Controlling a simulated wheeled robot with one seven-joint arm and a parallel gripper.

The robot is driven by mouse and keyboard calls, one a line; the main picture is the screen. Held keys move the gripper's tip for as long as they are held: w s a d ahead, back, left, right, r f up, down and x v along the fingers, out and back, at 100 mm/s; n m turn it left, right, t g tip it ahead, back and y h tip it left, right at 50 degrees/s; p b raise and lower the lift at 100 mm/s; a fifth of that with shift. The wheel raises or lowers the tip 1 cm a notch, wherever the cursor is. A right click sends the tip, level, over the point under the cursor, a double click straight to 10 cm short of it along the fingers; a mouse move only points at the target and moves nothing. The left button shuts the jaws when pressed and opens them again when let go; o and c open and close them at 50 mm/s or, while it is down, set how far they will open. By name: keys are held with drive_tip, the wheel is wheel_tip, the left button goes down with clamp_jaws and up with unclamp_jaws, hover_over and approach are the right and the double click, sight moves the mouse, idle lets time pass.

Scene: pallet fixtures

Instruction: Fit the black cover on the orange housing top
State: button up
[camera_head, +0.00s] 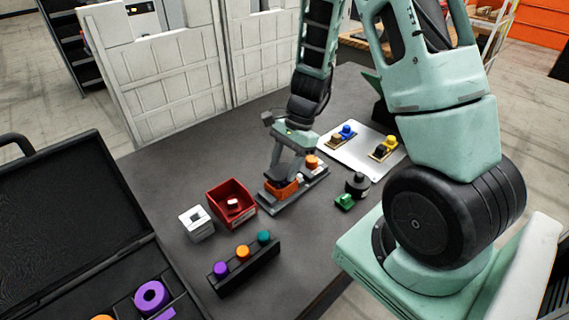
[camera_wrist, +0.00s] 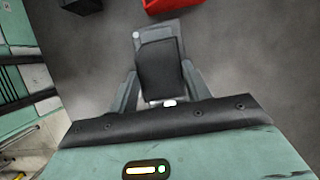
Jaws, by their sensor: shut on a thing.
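The orange housing (camera_head: 283,190) sits on a long grey fixture base (camera_head: 304,192) in the middle of the table. My gripper (camera_head: 281,173) points down right above the housing. In the wrist view my gripper (camera_wrist: 160,84) is shut on a dark, rounded piece, the black cover (camera_wrist: 160,68), with a finger on each side. Whether the cover touches or sits fully on the housing is hidden by the fingers. The housing's orange does not show in the wrist view. A second orange part (camera_head: 312,161) stands at the far end of the base.
A red bin (camera_head: 216,194) and a white block (camera_head: 195,222) lie left of the base. A black rack (camera_head: 250,270) with coloured knobs is in front. A black cylinder (camera_head: 357,183) and green piece (camera_head: 345,202) lie right. A white plate (camera_head: 365,151) with fixtures is behind.

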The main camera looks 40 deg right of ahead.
drive_tip(key=shift+f+b, duration=0.7)
drive_tip(key=shift+f, duration=0.15)
idle(0.4)
drive_tip(key=o, duration=1)
drive_tip(key=shift+c, duration=1.1)
drive_tip(key=shift+r+p, duration=3.65)
drive_tip(key=shift+r, duration=0.4)
